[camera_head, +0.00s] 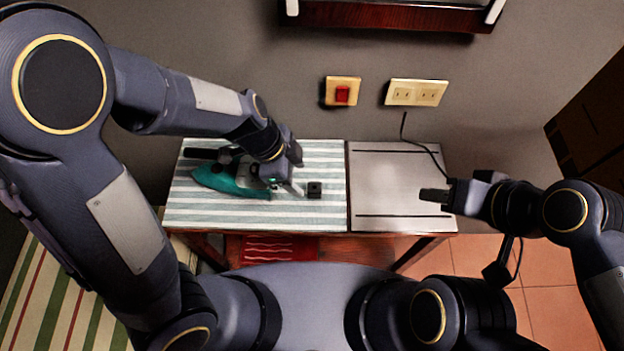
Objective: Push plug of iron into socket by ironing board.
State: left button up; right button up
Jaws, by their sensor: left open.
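The teal iron (230,181) lies on the striped left part of the ironing board (325,160). A small black block (314,189), possibly the plug, lies on the stripes just right of my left gripper (291,188). My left gripper is open, low over the board at the iron's right side, and its arm hides part of the iron. The cream double wall socket (416,92) is above the board's right part. My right gripper (436,196) is over the grey panel's right edge. Its jaws are too dark and small to read.
A red switch (342,92) is left of the socket. A dark cord (425,148) runs from below the socket to my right gripper's area. A dark piece (497,273) hangs on a cord below my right arm. The grey panel (390,185) is mostly clear.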

aim_at(312, 187)
pick_arm(q)
jog(key=shift+x, duration=1.05)
jog(key=shift+d+f, duration=0.1)
jog(key=shift+f, duration=0.2)
jog(key=x, duration=0.5)
jog(key=shift+w+d+b, duration=0.3)
jog(key=shift+b, duration=0.1)
jog(key=shift+r, duration=0.1)
jog(key=shift+c, duration=0.4)
jog(key=c, duration=0.9)
